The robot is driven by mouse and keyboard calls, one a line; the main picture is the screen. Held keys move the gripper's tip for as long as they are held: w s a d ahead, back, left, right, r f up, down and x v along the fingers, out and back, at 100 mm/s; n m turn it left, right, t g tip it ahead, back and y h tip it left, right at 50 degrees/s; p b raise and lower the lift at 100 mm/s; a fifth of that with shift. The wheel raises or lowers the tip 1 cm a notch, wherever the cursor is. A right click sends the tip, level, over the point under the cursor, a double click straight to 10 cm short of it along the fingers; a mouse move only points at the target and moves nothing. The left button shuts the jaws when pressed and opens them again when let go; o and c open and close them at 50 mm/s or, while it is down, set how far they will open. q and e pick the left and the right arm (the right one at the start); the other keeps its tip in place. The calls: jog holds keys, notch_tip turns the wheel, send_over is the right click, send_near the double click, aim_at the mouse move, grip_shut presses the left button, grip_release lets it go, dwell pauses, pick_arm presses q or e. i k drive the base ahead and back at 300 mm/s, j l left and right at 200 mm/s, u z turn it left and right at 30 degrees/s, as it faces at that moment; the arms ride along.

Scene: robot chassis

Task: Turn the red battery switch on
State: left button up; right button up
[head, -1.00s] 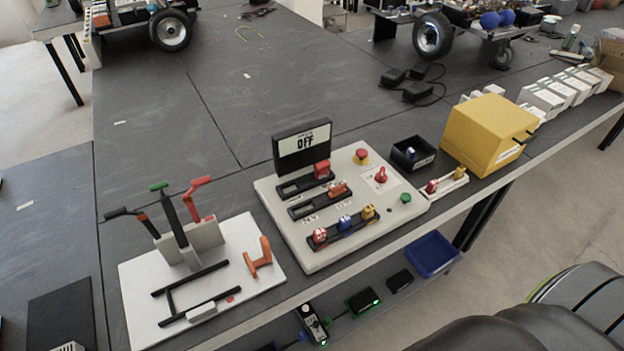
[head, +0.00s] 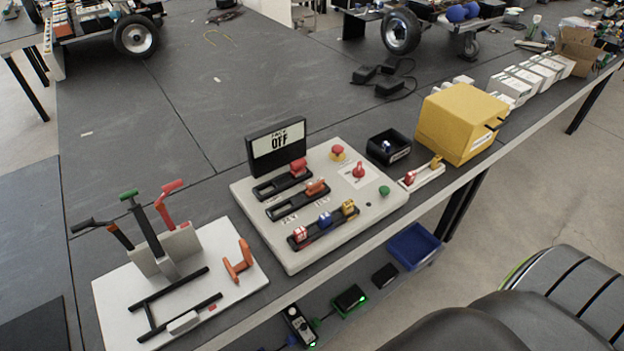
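A white control panel (head: 285,242) lies on the dark table near its front edge. A red rotary knob (head: 359,171) stands on a white square plate at the panel's right side; it looks like the battery switch. A small display (head: 277,145) at the panel's back reads OFF. The panel also bears a red mushroom button (head: 338,152), a green button (head: 384,191), two slots with a red slider (head: 298,168) and an orange slider (head: 316,187), and a row with red, blue and yellow toggles (head: 324,219). Neither of my grippers is in view.
A white board (head: 115,293) with levers stands left of the panel. A black bin (head: 389,148), a small strip with red and yellow knobs (head: 422,174) and a yellow box (head: 460,122) stand to its right. A blue tray (head: 414,246) sits below the table edge.

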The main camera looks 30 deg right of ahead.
aim_at(358, 173)
jog(key=z, duration=1.3)
jog(key=i+l+z, duration=0.25)
jog(key=l+z, duration=0.15)
jog(key=i+l+z, duration=0.25)
jog(key=z, duration=0.15)
jog(key=l, duration=0.1)
